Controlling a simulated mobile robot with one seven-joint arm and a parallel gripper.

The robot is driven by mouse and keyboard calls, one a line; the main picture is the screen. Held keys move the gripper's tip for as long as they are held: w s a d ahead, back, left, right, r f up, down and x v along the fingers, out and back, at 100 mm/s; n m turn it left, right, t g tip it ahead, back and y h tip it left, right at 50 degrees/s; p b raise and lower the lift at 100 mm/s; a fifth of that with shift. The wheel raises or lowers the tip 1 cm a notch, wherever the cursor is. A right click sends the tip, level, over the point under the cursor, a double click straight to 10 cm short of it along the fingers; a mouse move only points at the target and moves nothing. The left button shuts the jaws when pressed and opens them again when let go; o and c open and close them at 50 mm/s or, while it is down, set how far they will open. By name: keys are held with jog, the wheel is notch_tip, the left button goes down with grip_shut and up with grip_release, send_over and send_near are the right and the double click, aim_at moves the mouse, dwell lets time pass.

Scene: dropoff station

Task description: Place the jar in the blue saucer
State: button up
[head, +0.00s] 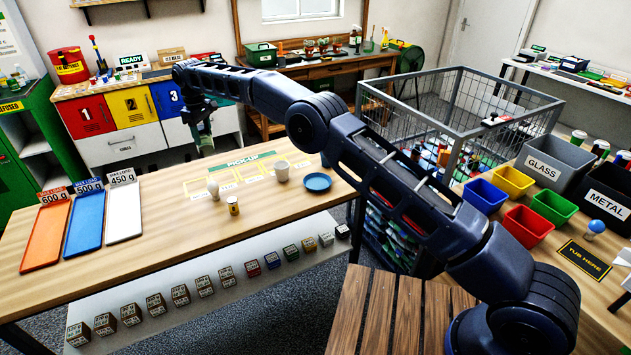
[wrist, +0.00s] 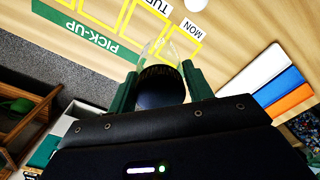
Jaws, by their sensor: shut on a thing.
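My gripper (wrist: 160,82) is shut on the jar (wrist: 161,50), which has a clear body and a dark, rounded part between the green fingers. In the head view my gripper (head: 201,121) hangs above the far edge of the wooden table, left of the pick-up area. The jar shows there only as a small pale shape below it. The blue saucer (head: 318,182) lies flat on the table's right end and looks empty. It is well to the right of my gripper, and I cannot see it in the wrist view.
A white egg-like thing (head: 213,189) and a small can (head: 233,205) stand farther left. Orange, blue and white trays (head: 124,208) lie at the table's left. The table's middle front is clear.

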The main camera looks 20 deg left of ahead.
jog(key=w+d+r, duration=0.4)
jog(key=w+d, duration=0.2)
jog(key=d, duration=0.2)
notch_tip(320, 180, up, 2)
jog(key=r, duration=0.1)
send_over(317, 184)
notch_tip(317, 184, down, 20)
jog(key=shift+w, duration=0.1)
jog(key=shift+d+f, duration=0.1)
jog(key=o, duration=1.1)
jog(key=shift+c, duration=0.2)
